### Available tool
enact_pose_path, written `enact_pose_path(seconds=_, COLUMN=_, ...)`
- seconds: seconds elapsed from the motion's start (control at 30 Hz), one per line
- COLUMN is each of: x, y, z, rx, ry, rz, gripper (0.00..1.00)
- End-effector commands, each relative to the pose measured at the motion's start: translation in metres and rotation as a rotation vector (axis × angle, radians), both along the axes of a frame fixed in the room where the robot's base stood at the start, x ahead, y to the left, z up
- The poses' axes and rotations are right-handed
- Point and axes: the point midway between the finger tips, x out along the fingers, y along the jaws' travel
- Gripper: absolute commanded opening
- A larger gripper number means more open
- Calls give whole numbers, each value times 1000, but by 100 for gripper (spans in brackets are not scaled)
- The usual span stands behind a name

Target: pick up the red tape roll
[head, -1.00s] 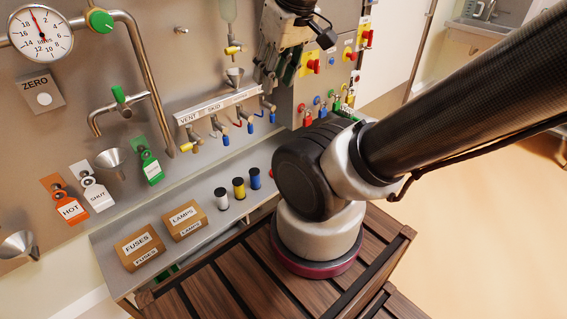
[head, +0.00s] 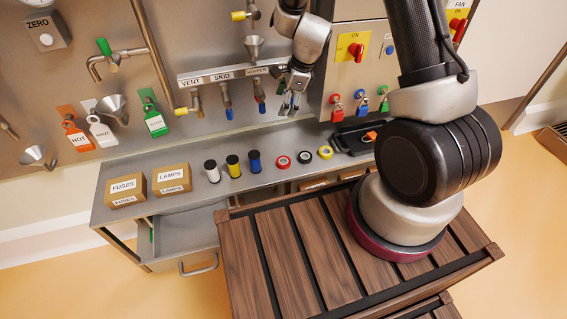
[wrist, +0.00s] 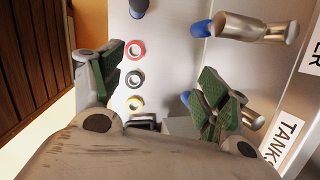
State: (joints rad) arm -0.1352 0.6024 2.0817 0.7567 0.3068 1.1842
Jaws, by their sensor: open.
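The red tape roll (head: 283,162) lies flat on the grey shelf (head: 222,190), at the left end of a short row of three rolls. In the wrist view the red tape roll (wrist: 134,49) lies at the far end of the same row, nearer my left finger. My gripper (head: 291,104) hangs above and behind the row, close to the panel, with its fingers pointing down. In the wrist view my gripper (wrist: 160,80) is open, its green-padded fingers wide apart with nothing between them. The red roll is apart from both fingers.
A black-and-white roll (head: 304,156) and a yellow roll (head: 325,152) lie beside it. White, yellow and blue spools (head: 233,165) stand to the left. A black tray (head: 355,138) lies right. Valves with blue handles (wrist: 255,28) project near my right finger. A drawer (head: 190,235) is open below.

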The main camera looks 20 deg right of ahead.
Motion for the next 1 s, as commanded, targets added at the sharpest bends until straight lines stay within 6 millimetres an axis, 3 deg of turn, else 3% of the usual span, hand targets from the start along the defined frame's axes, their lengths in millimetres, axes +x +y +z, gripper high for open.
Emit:
enact_pose_path(seconds=0.03, x=-1, y=3, z=-34, rx=0, ry=43, rz=-86, gripper=75)
enact_pose_path(seconds=0.1, x=-2, y=4, z=-73, rx=-1, ry=87, rz=-218, gripper=75)
enact_pose_path(seconds=0.2, x=-8, y=3, z=-123, rx=-14, ry=138, rz=-381, gripper=75)
enact_pose_path(seconds=0.3, x=-16, y=2, z=-157, rx=-27, ry=171, rz=-497, gripper=75)
enact_pose_path(seconds=0.5, x=-23, y=1, z=-195, rx=-40, ry=193, rz=-590, gripper=75)
enact_pose_path(seconds=1.0, x=-18, y=13, z=-255, rx=-40, ry=192, rz=-587, gripper=75)
